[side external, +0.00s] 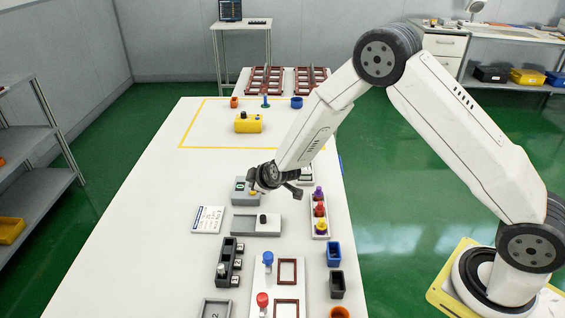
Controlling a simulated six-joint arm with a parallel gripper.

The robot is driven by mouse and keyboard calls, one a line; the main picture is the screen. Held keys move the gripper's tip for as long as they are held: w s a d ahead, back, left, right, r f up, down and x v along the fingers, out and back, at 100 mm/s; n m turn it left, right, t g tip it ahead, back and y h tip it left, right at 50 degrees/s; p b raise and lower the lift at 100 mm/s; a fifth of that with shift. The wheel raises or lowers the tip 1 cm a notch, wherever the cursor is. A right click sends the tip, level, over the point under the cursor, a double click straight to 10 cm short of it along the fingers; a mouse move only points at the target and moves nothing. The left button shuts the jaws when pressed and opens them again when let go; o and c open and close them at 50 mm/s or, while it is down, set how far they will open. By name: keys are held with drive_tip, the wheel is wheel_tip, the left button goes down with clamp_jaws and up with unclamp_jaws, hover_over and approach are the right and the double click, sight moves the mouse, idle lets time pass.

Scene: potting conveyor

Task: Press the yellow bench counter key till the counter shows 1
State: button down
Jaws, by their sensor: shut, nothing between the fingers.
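The bench counter is a small grey box (243,199) in the middle of the white table, with a small green display (240,186) on top. The digit on the display is too small to read surely. The yellow key (253,194) shows only in part at the box's right side, beneath my gripper. My gripper (252,188) is shut and empty, reaching in from the right, with its tips right over the key. I cannot tell whether the tips touch the key or how far it is pressed.
A grey tray with a black knob (240,228) lies in front of the counter. A white card (208,219) lies to the left. A rack of coloured pegs (320,225) stands to the right. A yellow block (247,124) sits farther back, with clear table between.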

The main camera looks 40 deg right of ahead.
drive_tip(key=shift+f, duration=0.85)
idle(1.1)
drive_tip(key=shift+r, duration=0.8)
drive_tip(key=shift+r, duration=0.1)
drive_tip(key=shift+r, duration=2.45)
